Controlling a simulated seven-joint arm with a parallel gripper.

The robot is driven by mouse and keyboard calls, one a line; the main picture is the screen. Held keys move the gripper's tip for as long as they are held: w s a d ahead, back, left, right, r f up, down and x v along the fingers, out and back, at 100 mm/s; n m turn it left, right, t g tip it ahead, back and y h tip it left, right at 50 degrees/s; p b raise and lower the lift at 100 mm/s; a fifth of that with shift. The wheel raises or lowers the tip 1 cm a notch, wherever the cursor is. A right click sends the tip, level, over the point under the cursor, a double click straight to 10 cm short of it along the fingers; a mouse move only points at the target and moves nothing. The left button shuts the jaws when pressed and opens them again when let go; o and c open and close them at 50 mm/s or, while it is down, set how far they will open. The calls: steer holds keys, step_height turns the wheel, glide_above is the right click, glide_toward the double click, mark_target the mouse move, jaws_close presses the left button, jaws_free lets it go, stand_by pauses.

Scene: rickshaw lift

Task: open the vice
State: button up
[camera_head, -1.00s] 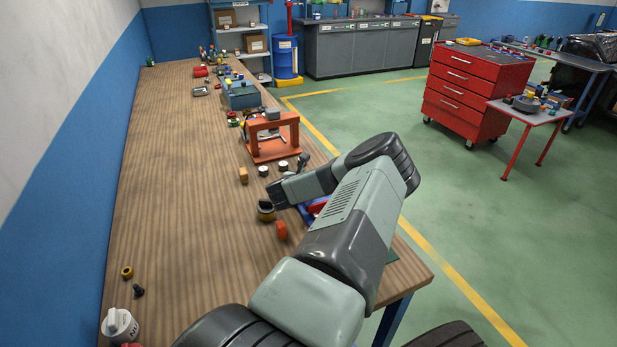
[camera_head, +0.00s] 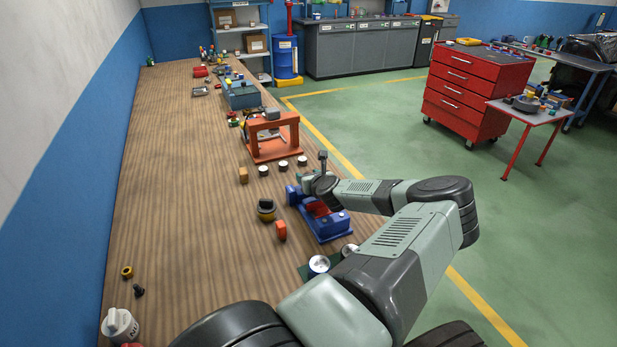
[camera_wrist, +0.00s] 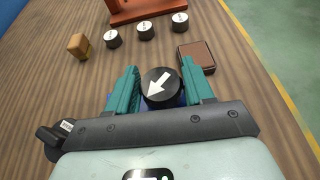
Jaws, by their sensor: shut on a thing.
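The blue vice (camera_head: 325,226) with red inside stands near the right edge of the wooden bench in the head view. My gripper (camera_head: 304,183) is at its far end, and my arm hides part of that end. In the wrist view, my gripper (camera_wrist: 160,78) has its teal fingers on either side of a round black knob (camera_wrist: 160,82) with a white arrow, and is shut on it. The arrow points down and left. A bit of blue shows beneath the knob. The vice's jaws are not visible in the wrist view.
An orange frame (camera_head: 272,152) stands beyond the vice, with several small round weights (camera_head: 283,163) before it. A can (camera_head: 319,264) stands nearer.

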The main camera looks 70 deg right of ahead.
steer(key=n+t+y, duration=0.1)
steer(key=n+y, duration=0.1)
steer(key=n+t+y, duration=0.2)
steer(key=shift+s+d+n, duration=0.1)
steer(key=shift+d+n, duration=0.1)
steer(key=shift+n, duration=0.1)
steer(key=shift+n+t+y, duration=0.8)
steer(key=shift+n+y, duration=1.2)
steer(key=shift+y, duration=0.4)
steer(key=shift+a, duration=0.1)
steer(key=o, duration=1)
steer(key=shift+c, duration=0.2)
steer(key=d+v, duration=0.1)
steer(key=v, duration=0.9)
steer(key=shift+s+a+r, duration=0.2)
steer(key=shift+s+a, duration=0.05)
steer(key=shift+a, duration=0.1)
